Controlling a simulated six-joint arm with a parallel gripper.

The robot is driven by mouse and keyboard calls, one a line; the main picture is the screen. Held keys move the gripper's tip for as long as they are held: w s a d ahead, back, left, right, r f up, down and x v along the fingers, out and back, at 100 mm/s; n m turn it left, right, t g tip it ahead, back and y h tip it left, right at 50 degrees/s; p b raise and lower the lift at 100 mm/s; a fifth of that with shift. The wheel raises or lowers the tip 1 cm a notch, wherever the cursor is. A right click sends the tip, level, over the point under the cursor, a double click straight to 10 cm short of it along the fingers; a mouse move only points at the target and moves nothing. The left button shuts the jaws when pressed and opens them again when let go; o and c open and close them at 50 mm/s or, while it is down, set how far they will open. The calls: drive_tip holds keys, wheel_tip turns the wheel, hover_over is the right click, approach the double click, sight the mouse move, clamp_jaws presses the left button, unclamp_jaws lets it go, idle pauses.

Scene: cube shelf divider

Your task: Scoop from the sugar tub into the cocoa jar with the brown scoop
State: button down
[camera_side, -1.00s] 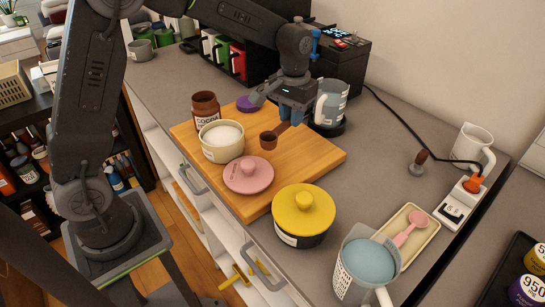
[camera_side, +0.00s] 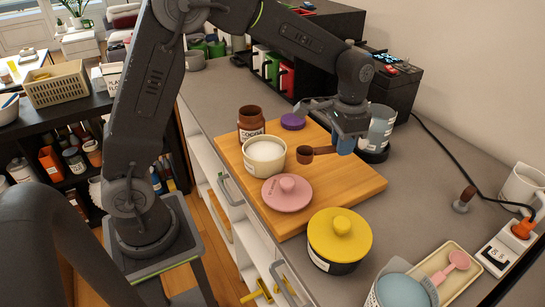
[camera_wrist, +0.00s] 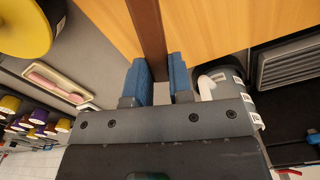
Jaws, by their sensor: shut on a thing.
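My gripper (camera_side: 346,144) has blue fingers and is shut on the handle of the brown scoop (camera_side: 305,155). In the wrist view the brown handle (camera_wrist: 148,30) runs up from between the blue fingertips (camera_wrist: 160,82). The scoop's cup is just right of the sugar tub, above the board; its inside looks dark, and I cannot tell if it holds anything. The sugar tub (camera_side: 252,168) is cream, open and full of white sugar. The cocoa jar (camera_side: 250,125) is brown, open and upright behind the tub. Its contents are hidden.
A wooden board (camera_side: 345,187) bears these, with a pink lid (camera_side: 287,192) and purple lid (camera_side: 292,121). A yellow-lidded tub (camera_side: 339,238) stands in front. A clear jug (camera_side: 381,127) stands behind my gripper. A tray (camera_side: 447,272) with a pink scoop lies front right.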

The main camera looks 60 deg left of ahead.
drive_tip(key=s+a+r+t+h, duration=0.1)
drive_tip(key=s+a+r+t, duration=0.4)
drive_tip(key=s+a, duration=0.3)
drive_tip(key=shift+a+r+h, duration=0.3)
drive_tip(key=shift+a+r, duration=0.55)
drive_tip(key=shift+a, duration=0.15)
drive_tip(key=shift+t, duration=0.3)
drive_tip(key=shift+f, duration=0.1)
drive_tip(key=shift+f, duration=3.6)
